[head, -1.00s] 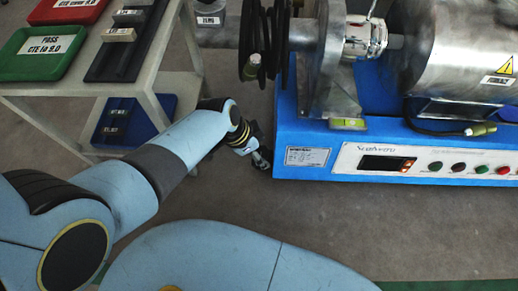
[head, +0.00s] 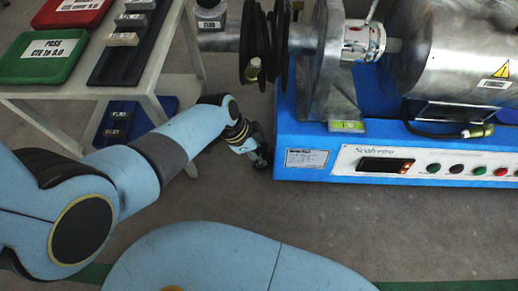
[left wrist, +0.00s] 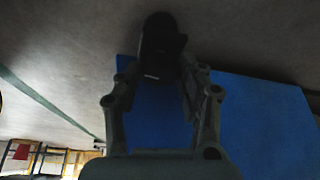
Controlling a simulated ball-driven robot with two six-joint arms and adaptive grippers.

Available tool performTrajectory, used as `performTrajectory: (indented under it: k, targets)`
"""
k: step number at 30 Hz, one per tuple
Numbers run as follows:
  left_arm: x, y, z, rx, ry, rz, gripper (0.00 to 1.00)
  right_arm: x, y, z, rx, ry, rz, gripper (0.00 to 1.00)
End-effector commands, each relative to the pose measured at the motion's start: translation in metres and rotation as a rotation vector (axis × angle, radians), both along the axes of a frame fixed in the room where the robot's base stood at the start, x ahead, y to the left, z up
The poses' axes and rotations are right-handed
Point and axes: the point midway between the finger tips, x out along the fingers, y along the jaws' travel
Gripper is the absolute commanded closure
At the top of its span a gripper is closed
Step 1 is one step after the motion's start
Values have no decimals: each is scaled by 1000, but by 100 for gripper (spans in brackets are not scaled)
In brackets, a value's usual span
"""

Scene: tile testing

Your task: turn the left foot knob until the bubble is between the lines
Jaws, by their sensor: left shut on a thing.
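The blue machine (head: 290,172) stands on the floor at the right of the head view. The small spirit level (head: 347,127), with a yellow-green vial, lies on its front left top edge; its bubble is too small to read. My left gripper (head: 264,160) is at the machine's lower front left corner. In the left wrist view a dark foot knob (left wrist: 160,45) is at the fingertips against the blue machine side (left wrist: 255,115). The left gripper is shut on the knob; the exact contact is dark. In the head view the gripper hides the knob. My right gripper is not in view.
A shelf table (head: 160,75) with a green tray (head: 40,55), a red tray (head: 72,12) and a dark block holder stands at left, close behind my left arm. The floor in front of the machine is clear.

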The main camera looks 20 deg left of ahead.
Motion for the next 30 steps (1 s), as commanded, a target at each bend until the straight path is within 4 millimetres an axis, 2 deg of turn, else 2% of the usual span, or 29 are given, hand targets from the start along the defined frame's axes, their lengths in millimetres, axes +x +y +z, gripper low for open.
performTrajectory:
  k: [6,14,15,19,20,30]
  targets:
    - [1,1,0,1,-1,-150,93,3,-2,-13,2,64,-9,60]
    - [1,1,0,1,-1,-155,93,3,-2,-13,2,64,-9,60]
    - [1,1,0,1,-1,-155,58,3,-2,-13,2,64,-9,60]
    - [1,1,0,0,-1,-154,41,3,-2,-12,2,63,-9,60]
    - [1,1,0,0,-1,-154,38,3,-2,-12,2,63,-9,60]
    - [1,2,3,0,-2,-154,38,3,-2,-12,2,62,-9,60]
